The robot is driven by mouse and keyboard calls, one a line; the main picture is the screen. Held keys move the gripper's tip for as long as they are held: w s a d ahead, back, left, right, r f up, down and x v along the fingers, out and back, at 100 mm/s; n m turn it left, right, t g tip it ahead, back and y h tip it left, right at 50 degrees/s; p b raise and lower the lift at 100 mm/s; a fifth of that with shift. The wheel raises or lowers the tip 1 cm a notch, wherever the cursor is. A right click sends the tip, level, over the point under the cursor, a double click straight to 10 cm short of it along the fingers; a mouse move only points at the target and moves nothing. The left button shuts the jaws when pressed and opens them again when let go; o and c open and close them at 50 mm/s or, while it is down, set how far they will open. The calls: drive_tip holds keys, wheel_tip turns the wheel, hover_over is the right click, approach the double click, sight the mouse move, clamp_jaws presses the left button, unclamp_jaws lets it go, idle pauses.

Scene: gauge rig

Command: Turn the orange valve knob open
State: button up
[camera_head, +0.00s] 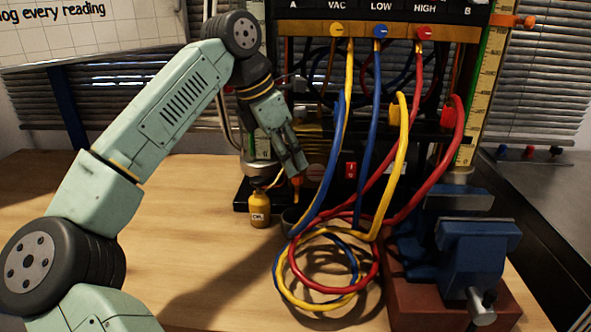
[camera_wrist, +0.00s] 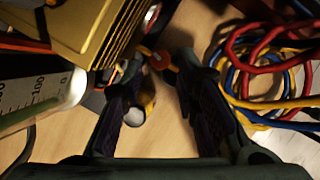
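An orange knob (camera_wrist: 161,60) shows in the wrist view between the two fingertips of my gripper (camera_wrist: 160,68). The fingers are spread, with visible space on both sides of the knob; whether either tip touches it cannot be told. In the head view my gripper (camera_head: 297,171) points down at the front of the rig, and a small orange part (camera_head: 297,181) shows at its tips, mostly hidden by the fingers. Another orange knob (camera_head: 528,21) sticks out at the rig's upper right.
A yellow oil bottle (camera_head: 259,209) stands just left of and below my gripper. Yellow, blue and red hoses (camera_head: 325,290) hang and coil to the right. A blue vise (camera_head: 478,250) stands at front right. The wooden table (camera_head: 190,235) is clear to the left.

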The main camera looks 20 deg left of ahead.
sight(297, 179)
drive_tip(key=shift+x, duration=1.85)
drive_tip(key=shift+c, duration=0.5)
clamp_jaws()
